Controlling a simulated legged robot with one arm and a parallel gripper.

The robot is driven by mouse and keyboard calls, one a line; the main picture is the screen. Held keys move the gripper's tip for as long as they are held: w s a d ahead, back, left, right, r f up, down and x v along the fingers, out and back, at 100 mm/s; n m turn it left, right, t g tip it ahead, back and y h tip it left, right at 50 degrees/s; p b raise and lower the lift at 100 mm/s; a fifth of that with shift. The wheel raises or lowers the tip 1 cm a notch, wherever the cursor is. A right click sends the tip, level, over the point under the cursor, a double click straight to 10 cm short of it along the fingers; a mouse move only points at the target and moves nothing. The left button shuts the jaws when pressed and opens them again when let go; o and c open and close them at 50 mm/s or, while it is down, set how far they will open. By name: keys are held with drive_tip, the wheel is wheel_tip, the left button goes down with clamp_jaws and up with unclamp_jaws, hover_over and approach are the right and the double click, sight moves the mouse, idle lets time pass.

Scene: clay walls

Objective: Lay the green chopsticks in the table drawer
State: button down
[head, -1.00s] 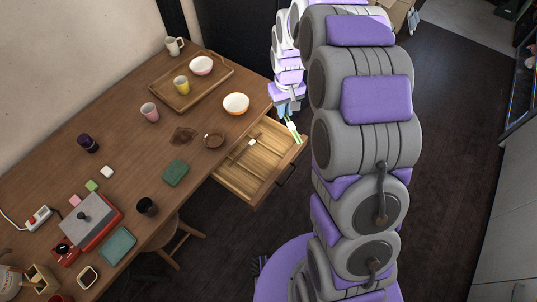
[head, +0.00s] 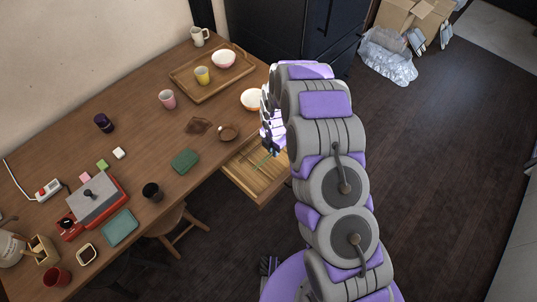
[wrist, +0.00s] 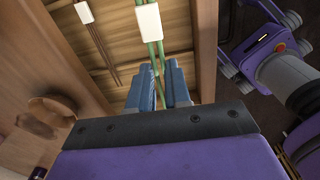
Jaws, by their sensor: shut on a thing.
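The green chopsticks (wrist: 157,52), with a white band around them, are held between the blue fingers of my gripper (wrist: 158,88) in the wrist view. Their far part extends over the wooden slats of the open table drawer (wrist: 118,68). In the head view the drawer (head: 238,174) sticks out from the table's right side. My gripper (head: 272,150) is at the drawer, with a bit of the green chopsticks (head: 262,160) showing over it. I cannot tell whether the chopsticks touch the drawer bottom. The arm hides the drawer's right part.
Brown chopsticks with a white band (wrist: 84,13) lie in the drawer on the left. A stool (head: 172,222) stands below.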

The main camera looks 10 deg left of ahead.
drive_tip(key=shift+a+f+n, duration=0.3)
drive_tip(key=shift+f, duration=0.1)
drive_tip(key=f, duration=0.2)
drive_tip(key=f+b, duration=0.1)
drive_tip(key=f, duration=0.1)
drive_tip(key=a+f, duration=0.1)
drive_tip(key=f, duration=0.1)
drive_tip(key=shift+s+f, duration=0.1)
drive_tip(key=shift+f, duration=0.05)
drive_tip(key=shift+d+f+b, duration=0.15)
drive_tip(key=shift+f+b, duration=0.1)
drive_tip(key=shift+b, duration=0.05)
drive_tip(key=shift+d+f+b, duration=0.25)
drive_tip(key=shift+f+b, duration=0.05)
drive_tip(key=shift+f, duration=1.2)
drive_tip(key=shift+a, duration=0.45)
drive_tip(key=c, duration=1.5)
unclamp_jaws()
drive_tip(key=shift+f, duration=0.1)
drive_tip(key=o, duration=0.4)
drive_tip(key=shift+d, duration=0.35)
